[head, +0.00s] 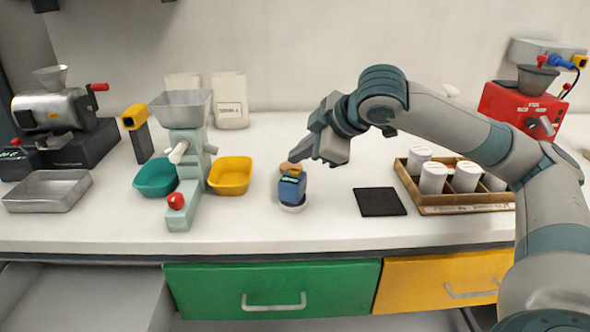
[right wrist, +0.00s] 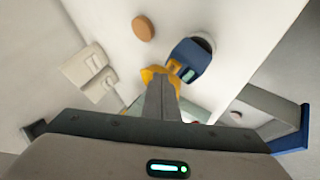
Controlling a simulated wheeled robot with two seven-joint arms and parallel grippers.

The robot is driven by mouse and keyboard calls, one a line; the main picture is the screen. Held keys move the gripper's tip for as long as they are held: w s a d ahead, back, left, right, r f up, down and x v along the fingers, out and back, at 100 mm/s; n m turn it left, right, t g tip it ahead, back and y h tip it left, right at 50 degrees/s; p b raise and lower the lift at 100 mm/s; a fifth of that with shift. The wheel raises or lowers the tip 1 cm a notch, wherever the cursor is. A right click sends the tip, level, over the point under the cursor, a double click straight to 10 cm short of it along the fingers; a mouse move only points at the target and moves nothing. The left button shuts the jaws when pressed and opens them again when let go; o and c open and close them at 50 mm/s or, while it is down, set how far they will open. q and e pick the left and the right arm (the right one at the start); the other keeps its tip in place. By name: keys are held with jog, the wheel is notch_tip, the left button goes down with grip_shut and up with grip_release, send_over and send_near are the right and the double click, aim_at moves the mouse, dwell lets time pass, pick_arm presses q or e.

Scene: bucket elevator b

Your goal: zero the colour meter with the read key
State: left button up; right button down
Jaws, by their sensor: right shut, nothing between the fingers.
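The colour meter (head: 292,188) is a small dark blue device with a yellow part on top, standing on a round white base on the counter. In the right wrist view the meter (right wrist: 187,54) shows a small teal display and a yellow-orange key (right wrist: 174,66) beside it. My right gripper (head: 294,157) is shut and empty, its fingers pointing down just above and behind the meter's top. In the right wrist view the closed fingertips (right wrist: 160,78) appear close beside the key; I cannot tell whether they touch. My left gripper is out of view.
A pale green mill, a yellow bowl (head: 231,176) and a teal bowl (head: 155,177) stand left. A black mat (head: 380,202) and a wooden tray (head: 463,209) of white containers lie right. The counter in front is clear.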

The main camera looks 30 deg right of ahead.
aim_at(300, 172)
jog(key=shift+f, duration=0.35)
jog(key=shift+f, duration=0.5)
dwell(1.1)
jog(key=shift+p, duration=0.3)
jog(key=shift+r+p, duration=0.85)
jog(key=shift+p, duration=0.3)
jog(key=shift+r, duration=0.1)
notch_tip(300, 172, up, 5)
jog(key=p, duration=0.6)
dwell(0.7)
